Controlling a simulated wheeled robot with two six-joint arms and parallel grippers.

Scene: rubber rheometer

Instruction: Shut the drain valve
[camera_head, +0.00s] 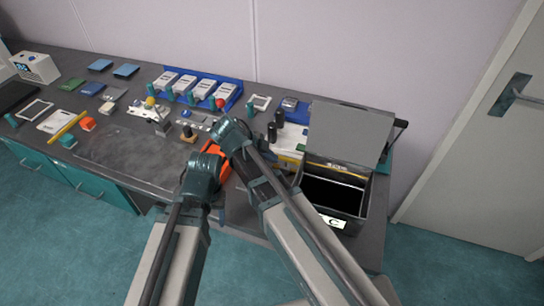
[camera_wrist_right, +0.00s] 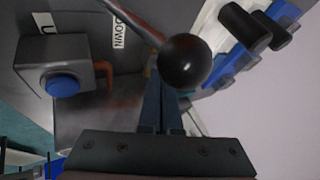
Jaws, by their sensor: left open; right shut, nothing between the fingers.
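In the right wrist view, a black ball knob (camera_wrist_right: 185,60) sits on a thin metal rod that runs to the upper left. A grey block with a blue button (camera_wrist_right: 63,85) stands at the left, with a copper-coloured bent pipe (camera_wrist_right: 106,74) beside it. I cannot tell which part is the drain valve. My right gripper (camera_wrist_right: 160,92) is shut and empty, its tips beneath the knob in the picture; contact is unclear. My left gripper is open at the end of the left arm (camera_head: 203,168) in the head view; its fingers are largely hidden.
A dark open box (camera_head: 345,222) with a raised lid (camera_head: 348,132) stands right of my arms. A blue rack (camera_head: 238,98) holds several grey-white blocks at the back. An orange part (camera_head: 213,148) shows beside my wrists.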

